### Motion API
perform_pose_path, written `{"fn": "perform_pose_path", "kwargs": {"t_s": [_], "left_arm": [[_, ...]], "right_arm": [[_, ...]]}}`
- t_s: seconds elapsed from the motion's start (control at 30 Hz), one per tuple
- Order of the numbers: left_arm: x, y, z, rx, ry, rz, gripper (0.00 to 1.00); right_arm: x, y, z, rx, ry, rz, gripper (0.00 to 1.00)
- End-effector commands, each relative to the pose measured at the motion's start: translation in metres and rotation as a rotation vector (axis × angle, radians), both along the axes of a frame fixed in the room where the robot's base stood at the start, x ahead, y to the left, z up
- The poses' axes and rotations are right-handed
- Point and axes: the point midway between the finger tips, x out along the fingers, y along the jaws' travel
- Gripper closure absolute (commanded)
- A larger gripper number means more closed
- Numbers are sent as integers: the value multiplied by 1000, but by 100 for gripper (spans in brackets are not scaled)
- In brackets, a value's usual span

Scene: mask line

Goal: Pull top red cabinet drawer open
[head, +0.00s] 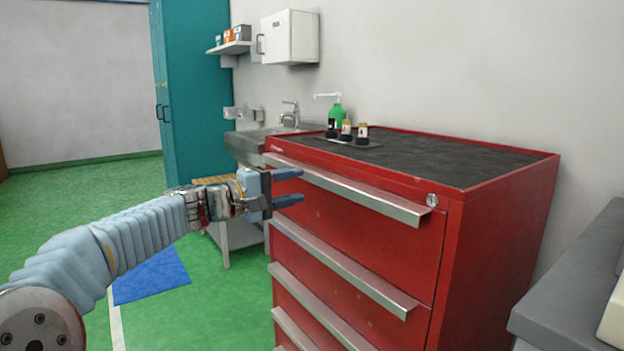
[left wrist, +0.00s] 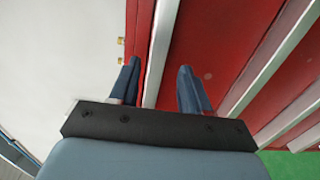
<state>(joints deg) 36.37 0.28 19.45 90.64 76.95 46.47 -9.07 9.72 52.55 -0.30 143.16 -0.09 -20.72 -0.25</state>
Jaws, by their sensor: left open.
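The red cabinet (head: 495,258) stands right of centre in the head view. Its top drawer (head: 370,237) looks shut, with a long silver handle (head: 365,194) along its upper edge. My left gripper (head: 290,187) is open and empty at the left end of this drawer, its blue fingers pointing toward the front. In the left wrist view the top handle (left wrist: 162,45) runs between the two spread fingers (left wrist: 157,86), nearer the left one. I cannot tell whether either finger touches it. My right gripper is not in view.
Lower drawers with silver handles (head: 335,268) sit below. Small bottles (head: 346,130) in a holder and a green dispenser (head: 337,112) stand on the cabinet's dark top (head: 450,160). A grey surface (head: 575,290) is at the right. Green floor (head: 205,315) is open in front.

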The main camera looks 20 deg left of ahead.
Motion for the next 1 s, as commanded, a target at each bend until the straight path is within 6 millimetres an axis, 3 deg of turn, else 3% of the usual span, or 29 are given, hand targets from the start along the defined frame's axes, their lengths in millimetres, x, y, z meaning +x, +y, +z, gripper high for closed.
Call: {"fn": "perform_pose_path", "kwargs": {"t_s": [0.1,0.3,0.67,0.93,1.0], "left_arm": [[21,-13,2,-1,1,-4,53],[41,-24,1,0,0,-1,53],[45,-26,0,1,-1,0,55],[44,-26,-1,1,0,0,96],[44,-26,-1,2,1,-1,100]], "right_arm": [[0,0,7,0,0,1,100],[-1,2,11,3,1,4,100],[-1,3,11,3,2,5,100],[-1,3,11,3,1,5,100],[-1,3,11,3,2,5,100]]}}
